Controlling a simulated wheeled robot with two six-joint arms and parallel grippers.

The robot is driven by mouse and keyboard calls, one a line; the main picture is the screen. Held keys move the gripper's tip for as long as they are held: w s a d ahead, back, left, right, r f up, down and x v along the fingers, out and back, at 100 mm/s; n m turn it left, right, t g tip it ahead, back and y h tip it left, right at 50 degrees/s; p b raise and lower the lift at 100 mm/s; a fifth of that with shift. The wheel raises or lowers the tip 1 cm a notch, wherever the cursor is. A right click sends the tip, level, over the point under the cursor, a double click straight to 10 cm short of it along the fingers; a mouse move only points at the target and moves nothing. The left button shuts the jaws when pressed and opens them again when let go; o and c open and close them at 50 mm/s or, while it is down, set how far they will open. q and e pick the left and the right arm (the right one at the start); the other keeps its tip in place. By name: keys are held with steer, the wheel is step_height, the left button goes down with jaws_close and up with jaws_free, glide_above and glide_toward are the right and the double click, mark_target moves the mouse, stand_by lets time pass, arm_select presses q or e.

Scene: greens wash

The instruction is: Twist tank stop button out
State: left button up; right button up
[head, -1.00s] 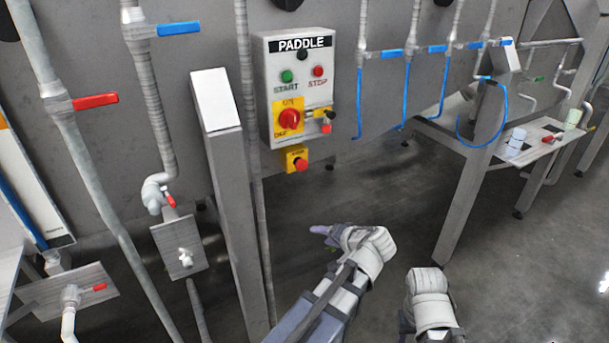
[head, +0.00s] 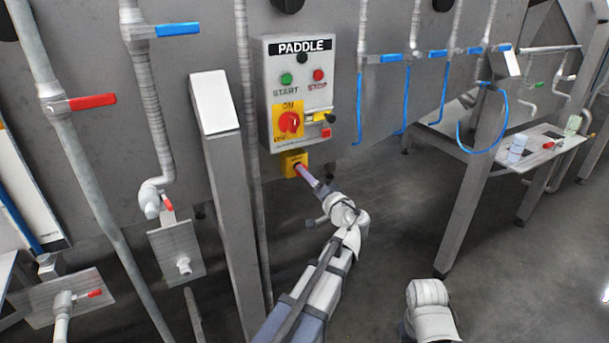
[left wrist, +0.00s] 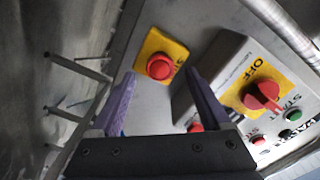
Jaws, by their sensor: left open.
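The tank stop button is a red round knob (left wrist: 159,66) on a yellow box (left wrist: 163,54), mounted below the paddle control panel. In the head view the yellow box (head: 292,160) shows, but my gripper mostly covers the knob. My left gripper (head: 304,174) points up at the box with its fingertips close to it. In the left wrist view the two purple fingers (left wrist: 158,82) are apart, with the knob seen between and beyond their tips. Nothing is held, and contact cannot be told. My right gripper is not in view.
The grey paddle panel (head: 270,95) just above carries a red rotary switch (head: 290,123) and start and stop buttons. A grey post (head: 228,180) stands left of the box. Blue hoses (head: 407,100) hang to the right. The floor below is open.

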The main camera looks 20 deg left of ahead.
arm_select(q)
steer(key=x, duration=0.3)
steer(key=shift+w+a, duration=0.15)
steer(key=shift+c, duration=0.3)
jaws_close()
stand_by(0.4)
